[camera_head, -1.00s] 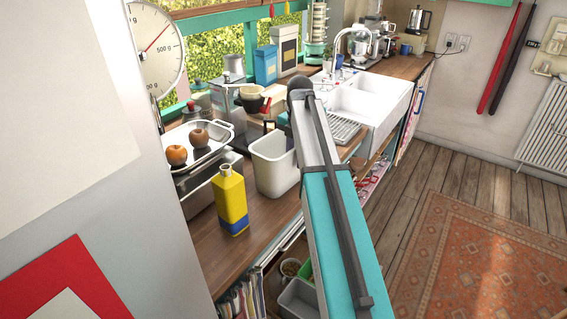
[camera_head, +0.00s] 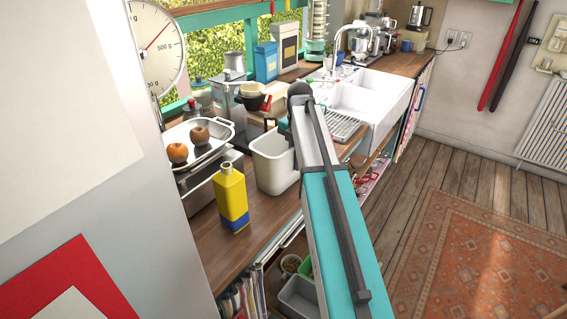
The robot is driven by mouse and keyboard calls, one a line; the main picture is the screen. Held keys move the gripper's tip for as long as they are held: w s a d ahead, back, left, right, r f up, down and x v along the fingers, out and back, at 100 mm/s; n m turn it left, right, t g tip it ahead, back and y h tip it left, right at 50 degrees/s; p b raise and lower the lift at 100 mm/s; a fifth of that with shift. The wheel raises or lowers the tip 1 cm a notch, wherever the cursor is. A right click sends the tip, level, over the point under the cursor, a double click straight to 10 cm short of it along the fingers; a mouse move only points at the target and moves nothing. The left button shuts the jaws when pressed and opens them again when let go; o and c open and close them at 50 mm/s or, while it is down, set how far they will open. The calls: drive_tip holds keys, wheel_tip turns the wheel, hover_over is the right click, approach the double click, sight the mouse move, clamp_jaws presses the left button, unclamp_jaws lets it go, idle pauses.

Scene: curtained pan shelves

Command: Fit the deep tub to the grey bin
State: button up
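The deep tub looks to be the off-white, open-topped container (camera_head: 273,168) standing upright on the wooden counter, just left of my arm. The grey bin (camera_head: 299,298) sits low on a shelf under the counter; my arm covers its right part. My arm runs from the bottom up across the middle of the view. A small teal part shows beside its far end, above the tub. My gripper's fingers cannot be made out; the arm hides that area. I cannot see whether anything touches the tub.
A yellow bottle (camera_head: 231,200) stands close to the tub at the front left. A metal tray (camera_head: 198,152) with two brown-orange fruits is further left. A drying rack (camera_head: 343,128) and white sink (camera_head: 372,92) lie right. Floor at right is open.

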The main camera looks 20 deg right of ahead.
clamp_jaws()
drive_tip(key=shift+r, duration=0.15)
drive_tip(key=shift+r+b, duration=1.55)
drive_tip(key=shift+r, duration=3.3)
